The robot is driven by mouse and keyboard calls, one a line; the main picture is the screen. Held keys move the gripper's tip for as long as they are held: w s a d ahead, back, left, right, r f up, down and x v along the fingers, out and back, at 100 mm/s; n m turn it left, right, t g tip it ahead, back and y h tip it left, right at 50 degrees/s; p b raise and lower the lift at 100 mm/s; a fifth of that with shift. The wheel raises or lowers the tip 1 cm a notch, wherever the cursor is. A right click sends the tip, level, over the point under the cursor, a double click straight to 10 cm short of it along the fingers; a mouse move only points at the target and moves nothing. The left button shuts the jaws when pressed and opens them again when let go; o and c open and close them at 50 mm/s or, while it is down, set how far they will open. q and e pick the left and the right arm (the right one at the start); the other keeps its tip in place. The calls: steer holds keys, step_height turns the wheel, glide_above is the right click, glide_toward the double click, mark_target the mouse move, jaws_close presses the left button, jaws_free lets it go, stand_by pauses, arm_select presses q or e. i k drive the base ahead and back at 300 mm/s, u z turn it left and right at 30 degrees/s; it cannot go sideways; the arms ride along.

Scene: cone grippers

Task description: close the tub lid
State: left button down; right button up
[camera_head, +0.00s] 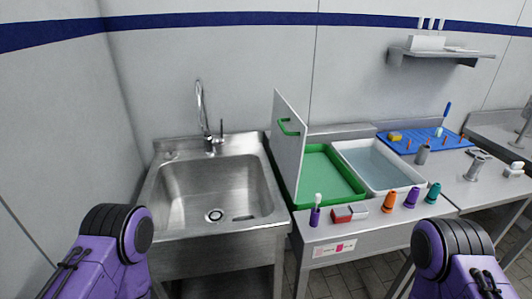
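The green tub (327,160) stands on the steel counter right of the sink. Its lid (288,162) is a pale panel standing upright along the tub's left side, so the tub is open. A green handle (289,127) sits high on the lid's right face. The lid hides part of the tub's left edge. My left arm shows only as a purple and black part at bottom left, and my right arm likewise at bottom right. Neither gripper is visible, and both visible arm parts are well apart from the lid.
A steel sink (213,196) with a tall tap (205,118) is left of the lid. A white water basin (402,181) adjoins the tub. Along the front stand a purple brush holder (315,217), a red block (341,215) and orange (389,202), purple (411,198) and teal (433,193) pieces.

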mark_target(277, 140)
steer(key=u, duration=0.35)
steer(key=k, duration=0.1)
steer(key=z, duration=1.2)
steer(key=i, duration=0.65)
steer(key=u, duration=0.55)
